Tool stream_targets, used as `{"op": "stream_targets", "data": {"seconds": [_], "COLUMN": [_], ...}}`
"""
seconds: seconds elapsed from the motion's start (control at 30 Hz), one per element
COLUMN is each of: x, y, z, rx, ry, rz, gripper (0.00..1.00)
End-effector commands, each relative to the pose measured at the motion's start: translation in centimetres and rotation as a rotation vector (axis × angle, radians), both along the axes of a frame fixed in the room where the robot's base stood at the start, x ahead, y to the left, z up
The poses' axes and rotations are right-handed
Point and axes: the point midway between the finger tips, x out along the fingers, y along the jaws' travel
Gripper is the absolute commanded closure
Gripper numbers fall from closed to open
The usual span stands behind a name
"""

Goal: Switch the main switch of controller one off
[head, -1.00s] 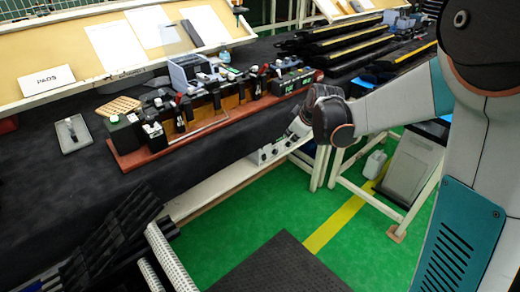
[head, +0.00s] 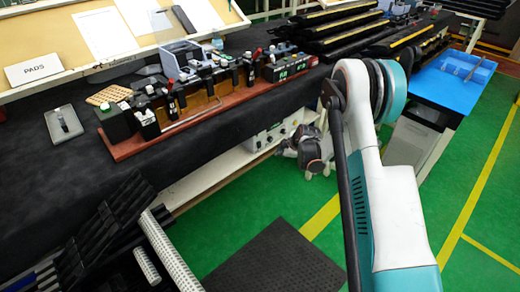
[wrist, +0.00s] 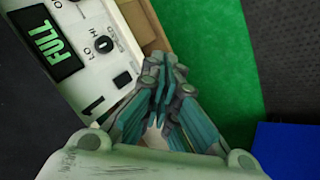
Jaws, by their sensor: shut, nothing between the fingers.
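Controller one is a white box (wrist: 112,20) in the wrist view, marked with a "1" (wrist: 96,105).
The dark-covered bench (head: 60,180) above holds a red-brown board (head: 135,146) with several fixtures. A blue-topped stand (head: 450,85) is at the right. Black racks (head: 100,235) stand at the lower left. Green floor with a dark mat (head: 275,260) lies in front.

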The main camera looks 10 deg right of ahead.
Motion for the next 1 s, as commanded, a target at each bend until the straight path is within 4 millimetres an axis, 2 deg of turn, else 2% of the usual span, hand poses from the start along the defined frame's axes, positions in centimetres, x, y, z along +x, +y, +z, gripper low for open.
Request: {"op": "stream_targets", "data": {"seconds": [0.1, 0.23, 0.67, 0.87, 1.0], "x": [0.2, 0.3, 0.4, 1.6, 3.1], "y": [-0.2, -0.2, -0.2, 0.6, 1.6], "z": [-2.1, -3.1, -3.3, -3.6, -3.8], "rx": [-0.013, -0.022, -0.024, -0.024, -0.024], "ry": [-0.007, -0.011, -0.012, -0.012, -0.012], "rz": [0.028, 0.045, 0.048, 0.048, 0.049], "gripper": [1.0, 1.0, 1.0, 1.0, 1.0]}}
